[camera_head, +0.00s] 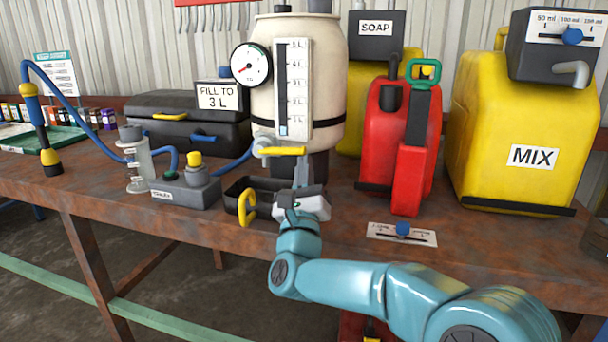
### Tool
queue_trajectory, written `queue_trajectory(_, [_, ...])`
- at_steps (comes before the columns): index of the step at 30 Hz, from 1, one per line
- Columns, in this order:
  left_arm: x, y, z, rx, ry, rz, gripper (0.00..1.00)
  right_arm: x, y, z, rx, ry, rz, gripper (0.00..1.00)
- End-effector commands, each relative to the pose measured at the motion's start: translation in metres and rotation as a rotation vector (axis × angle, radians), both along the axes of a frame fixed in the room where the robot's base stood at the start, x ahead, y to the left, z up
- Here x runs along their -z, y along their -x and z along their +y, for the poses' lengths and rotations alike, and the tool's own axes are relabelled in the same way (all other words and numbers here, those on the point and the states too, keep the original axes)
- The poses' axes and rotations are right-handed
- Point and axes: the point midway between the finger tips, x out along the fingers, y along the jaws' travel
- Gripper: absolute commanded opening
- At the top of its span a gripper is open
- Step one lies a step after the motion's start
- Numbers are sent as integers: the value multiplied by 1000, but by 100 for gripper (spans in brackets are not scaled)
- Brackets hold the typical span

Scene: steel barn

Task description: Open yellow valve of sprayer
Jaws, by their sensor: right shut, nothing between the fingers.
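A cream tank (325,70) with a round gauge and a level scale stands on the rusty bench. At its lower front is a grey fitting with a yellow valve lever (285,151), which lies about level and points right. My right gripper (300,175) is just below the lever's right end, fingers upward, shut and empty. I cannot tell whether it touches the lever. A spray lance (40,130) with yellow and blue parts stands at the left on a blue hose. A yellow knob (195,160) tops a grey box. My left gripper is not in view.
A red can (385,130) and a yellow MIX canister (520,130) stand to the right. A black case (185,120) is behind at left.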

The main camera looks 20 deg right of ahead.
Motion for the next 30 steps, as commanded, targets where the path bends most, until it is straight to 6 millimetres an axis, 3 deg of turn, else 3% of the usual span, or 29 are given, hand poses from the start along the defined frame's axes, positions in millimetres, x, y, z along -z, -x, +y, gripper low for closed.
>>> queue_trajectory(8, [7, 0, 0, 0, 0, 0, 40, -20, 2, -3, 1, 144, 94, 0])
queue_trajectory(14, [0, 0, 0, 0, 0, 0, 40, -43, 1, -1, 2, 303, 202, 0])
queue_trajectory(23, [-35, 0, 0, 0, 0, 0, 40, -77, -5, 7, -1, 540, 365, 0])
queue_trajectory(30, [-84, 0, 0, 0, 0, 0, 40, -101, -13, 19, -2, 729, 494, 0])
